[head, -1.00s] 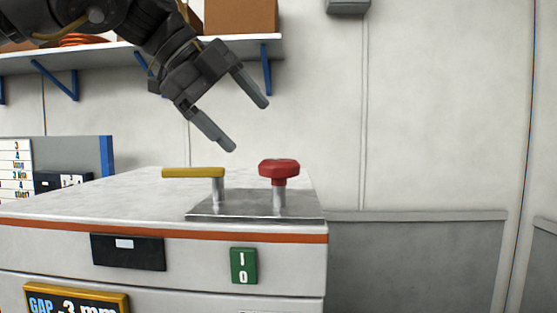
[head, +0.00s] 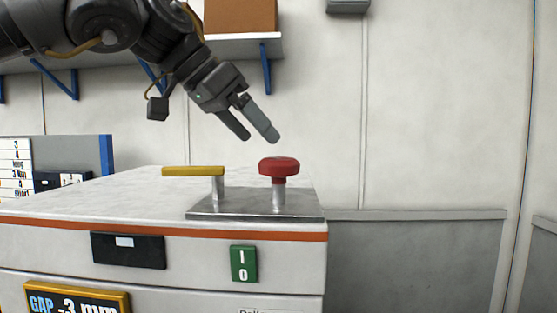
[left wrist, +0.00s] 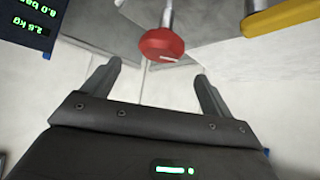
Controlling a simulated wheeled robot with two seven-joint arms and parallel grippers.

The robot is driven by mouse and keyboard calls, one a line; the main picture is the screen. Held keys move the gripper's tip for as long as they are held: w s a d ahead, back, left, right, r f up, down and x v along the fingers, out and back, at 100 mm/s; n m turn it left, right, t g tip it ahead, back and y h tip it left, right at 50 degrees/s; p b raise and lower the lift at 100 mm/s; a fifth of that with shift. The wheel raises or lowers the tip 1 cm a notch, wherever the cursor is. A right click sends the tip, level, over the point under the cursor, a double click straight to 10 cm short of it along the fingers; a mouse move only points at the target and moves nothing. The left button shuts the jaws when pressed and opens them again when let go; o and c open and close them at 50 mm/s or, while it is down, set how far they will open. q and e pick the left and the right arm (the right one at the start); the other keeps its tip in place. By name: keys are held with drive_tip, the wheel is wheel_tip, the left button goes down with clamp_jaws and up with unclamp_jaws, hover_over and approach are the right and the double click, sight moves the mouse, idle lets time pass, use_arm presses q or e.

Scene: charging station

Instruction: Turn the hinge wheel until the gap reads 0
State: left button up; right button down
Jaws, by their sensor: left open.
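The red wheel (head: 279,167) stands on a short metal post on a steel plate (head: 250,207) at the cabinet's right end. A yellow lever (head: 193,171) stands on the same plate to its left. The gap display (head: 77,303) on the cabinet front reads -3 mm, cut off at the bottom edge. My left gripper (head: 261,137) is open and empty, above the red wheel and apart from it. In the left wrist view the red wheel (left wrist: 161,44), with a pale mark on it, shows beyond and between the fingertips. My right gripper is out of view.
The white cabinet top (head: 100,193) is clear left of the plate. A green I/O switch (head: 243,264) and a black handle (head: 128,251) are on its front. A wall shelf with a brown box (head: 240,16) is behind my arm. The wall at right is open.

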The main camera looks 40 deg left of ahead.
sight(278, 159)
use_arm(q)
drive_tip(key=p+x, duration=0.2)
drive_tip(key=x, duration=0.5)
drive_tip(key=shift+w+f, duration=0.3)
drive_tip(key=c, duration=1)
